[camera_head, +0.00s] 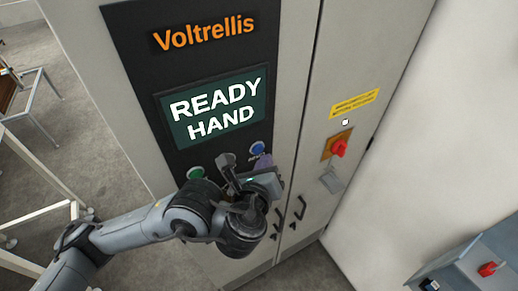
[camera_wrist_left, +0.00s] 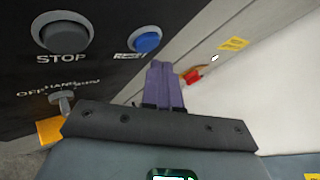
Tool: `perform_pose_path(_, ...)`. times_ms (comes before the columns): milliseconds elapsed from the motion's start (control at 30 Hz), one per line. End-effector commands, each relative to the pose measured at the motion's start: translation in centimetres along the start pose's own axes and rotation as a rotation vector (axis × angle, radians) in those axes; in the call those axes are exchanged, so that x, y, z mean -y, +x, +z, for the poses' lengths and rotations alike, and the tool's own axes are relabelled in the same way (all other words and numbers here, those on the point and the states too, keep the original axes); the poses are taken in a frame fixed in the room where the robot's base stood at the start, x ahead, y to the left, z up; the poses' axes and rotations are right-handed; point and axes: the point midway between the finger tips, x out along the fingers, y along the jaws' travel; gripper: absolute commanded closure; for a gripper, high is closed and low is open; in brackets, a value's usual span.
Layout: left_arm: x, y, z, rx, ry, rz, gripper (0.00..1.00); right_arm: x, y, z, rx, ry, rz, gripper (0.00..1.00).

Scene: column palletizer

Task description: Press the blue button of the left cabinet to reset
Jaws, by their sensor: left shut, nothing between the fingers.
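The left cabinet (camera_head: 215,262) has a black control panel with the blue button (camera_head: 257,149) near its lower right. In the left wrist view the blue button (camera_wrist_left: 147,42) sits right of a grey STOP button (camera_wrist_left: 62,32). My left gripper (camera_head: 264,160) is in front of the panel, just below the blue button in the picture. Its purple fingers (camera_wrist_left: 158,66) are shut together and empty. In the left wrist view the tips appear just below and right of the button, with a small gap. The panel screen (camera_head: 214,106) reads READY HAND. My right gripper is not in view.
A green button (camera_head: 196,173) is left of my gripper. A selector switch (camera_wrist_left: 62,100) is below STOP. A red rotary switch (camera_head: 339,148) is on the neighbouring door, with black handles (camera_head: 298,208) below. A grey box with a red knob (camera_head: 487,269) is at lower right.

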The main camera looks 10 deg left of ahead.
Motion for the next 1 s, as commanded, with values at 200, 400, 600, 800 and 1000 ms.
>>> perform_pose_path(200,1.1,-1.3,-0.8,-0.003,0.0,-0.003,1.0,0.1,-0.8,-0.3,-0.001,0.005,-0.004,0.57)
perform_pose_path(400,2.0,-2.6,-1.8,-0.003,0.0,-0.002,1.0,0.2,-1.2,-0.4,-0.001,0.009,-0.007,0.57)
perform_pose_path(600,2.4,-3.3,-2.4,-0.001,0.0,-0.001,1.0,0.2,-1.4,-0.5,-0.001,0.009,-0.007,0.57)
perform_pose_path(800,2.5,-3.4,-2.5,-0.001,0.0,-0.001,1.0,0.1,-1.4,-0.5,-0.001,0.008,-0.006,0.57)
perform_pose_path(1000,2.5,-3.4,-2.4,-0.001,0.0,-0.001,1.0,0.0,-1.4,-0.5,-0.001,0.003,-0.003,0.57)
